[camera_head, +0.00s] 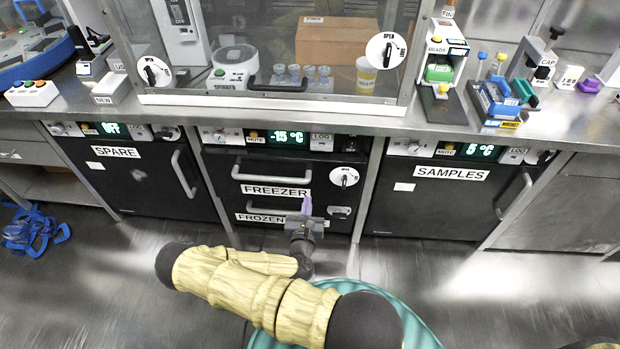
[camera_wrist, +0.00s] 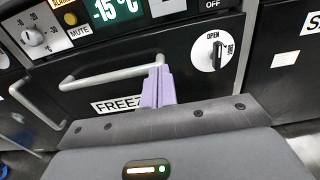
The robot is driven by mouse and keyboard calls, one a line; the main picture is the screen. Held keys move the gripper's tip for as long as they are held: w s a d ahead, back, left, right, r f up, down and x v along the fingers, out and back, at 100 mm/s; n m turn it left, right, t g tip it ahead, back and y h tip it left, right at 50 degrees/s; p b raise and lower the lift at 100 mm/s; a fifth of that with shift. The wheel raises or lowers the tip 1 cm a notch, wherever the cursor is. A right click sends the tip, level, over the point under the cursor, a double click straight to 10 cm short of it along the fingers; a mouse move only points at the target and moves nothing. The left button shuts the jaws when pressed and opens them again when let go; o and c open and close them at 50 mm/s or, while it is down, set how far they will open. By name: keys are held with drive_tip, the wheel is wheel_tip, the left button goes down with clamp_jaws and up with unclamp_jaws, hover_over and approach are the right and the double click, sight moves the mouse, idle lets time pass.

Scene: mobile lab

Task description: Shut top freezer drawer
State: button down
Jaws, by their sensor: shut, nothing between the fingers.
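The freezer (camera_head: 225,165) is the black middle unit under the bench, with a "-15 °C" display. Its upper front has a grey bar handle (camera_head: 272,173) above a "FREEZER" label (camera_head: 275,190); the handle also shows in the wrist view (camera_wrist: 115,73). A second handle (camera_head: 268,209) sits lower, by a "FROZEN" label (camera_head: 260,218) partly hidden by my gripper. I cannot tell whether the top drawer stands slightly out. My gripper (camera_head: 307,203) is in front of the freezer, its purple fingers (camera_wrist: 157,88) shut and empty. Contact with the front is unclear.
A round OPEN dial (camera_head: 345,178) is at the freezer's right; it also shows in the wrist view (camera_wrist: 213,52). The SPARE unit (camera_head: 140,185) is left, the SAMPLES unit (camera_head: 430,205) right. Blue straps (camera_head: 35,232) lie on the floor at left. The floor at right is clear.

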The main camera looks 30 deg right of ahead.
sight(312, 163)
drive_tip(key=b+x, duration=0.2)
drive_tip(key=x, duration=1.1)
drive_tip(key=shift+w+d+b, duration=0.25)
drive_tip(key=shift+w+b, duration=0.05)
drive_tip(key=shift+b, duration=0.05)
drive_tip(key=shift+w, duration=0.15)
